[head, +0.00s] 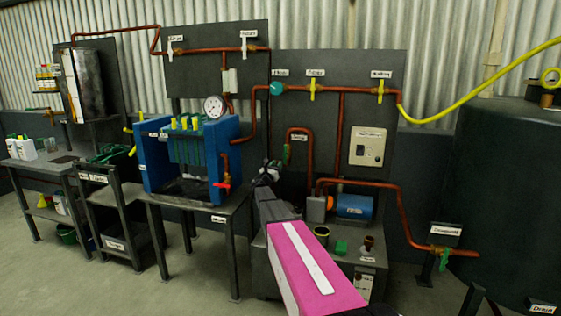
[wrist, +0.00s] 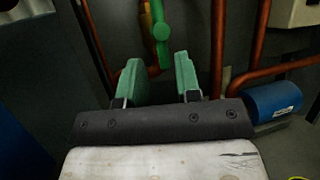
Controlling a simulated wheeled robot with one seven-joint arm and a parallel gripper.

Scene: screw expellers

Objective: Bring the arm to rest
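My gripper (head: 267,172) is raised in front of the pipe panel, between the blue filter press and the copper pipes. My pink and dark arm reaches up to it from the bottom of the head view. In the wrist view, the two green fingers of my gripper (wrist: 158,78) stand apart with nothing between them. A green valve handle (wrist: 161,38) hangs on a pipe beyond the fingertips. How far it is from them I cannot tell.
The blue filter press (head: 186,152) with a gauge stands on a table to the left. A blue pump (head: 354,206) sits on a low stand to the right. A dark tank (head: 510,180) fills the far right. Open floor lies at the lower left.

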